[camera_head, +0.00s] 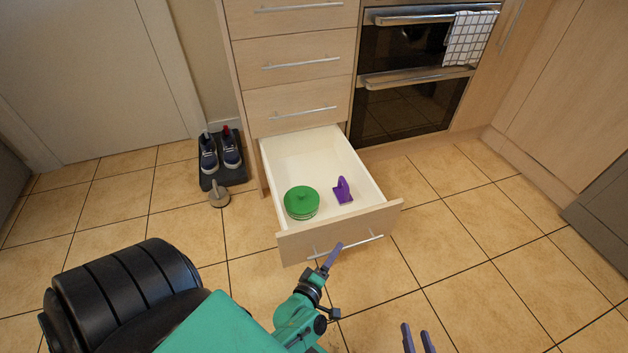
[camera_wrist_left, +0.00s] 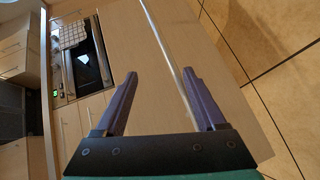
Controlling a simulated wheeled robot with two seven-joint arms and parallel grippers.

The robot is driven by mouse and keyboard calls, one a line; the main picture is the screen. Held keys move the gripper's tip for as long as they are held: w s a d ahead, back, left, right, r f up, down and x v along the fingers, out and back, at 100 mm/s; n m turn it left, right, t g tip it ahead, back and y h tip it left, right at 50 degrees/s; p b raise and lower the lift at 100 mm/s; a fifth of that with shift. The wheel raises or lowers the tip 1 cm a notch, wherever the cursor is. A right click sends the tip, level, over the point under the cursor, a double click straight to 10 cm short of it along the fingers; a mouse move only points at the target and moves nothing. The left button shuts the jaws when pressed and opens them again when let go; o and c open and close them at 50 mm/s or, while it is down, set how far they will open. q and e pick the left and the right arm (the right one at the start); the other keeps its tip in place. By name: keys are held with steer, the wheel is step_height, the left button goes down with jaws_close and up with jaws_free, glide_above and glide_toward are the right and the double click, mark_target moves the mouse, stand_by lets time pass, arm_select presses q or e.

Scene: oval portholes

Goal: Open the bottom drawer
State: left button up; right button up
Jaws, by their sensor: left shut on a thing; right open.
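The bottom drawer (camera_head: 290,246) is pulled far out of the wooden cabinet, and its white inside is visible. A metal bar handle (camera_head: 358,245) runs across its front. My left gripper (camera_head: 333,256) is at this handle and shut on it. In the left wrist view, the handle (camera_wrist_left: 176,70) runs between the two purple fingers of the left gripper (camera_wrist_left: 163,85). My right gripper (camera_head: 417,338) is open and empty at the lower edge of the head view, over the floor and apart from the drawer.
In the drawer are a green lidded container (camera_head: 301,202) and a purple object (camera_head: 343,190). Shut drawers (camera_head: 296,106) are above, and an oven (camera_head: 410,105) with a checked towel (camera_head: 470,38) is to the right. Shoes on a dark tray (camera_head: 224,176) stand left. The tiled floor at right is clear.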

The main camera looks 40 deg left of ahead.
arm_select(q)
steer(key=s+d+f, duration=0.1)
steer(key=s+d, duration=0.1)
steer(key=s, duration=1)
steer(key=shift+f, duration=0.2)
stand_by(0.5)
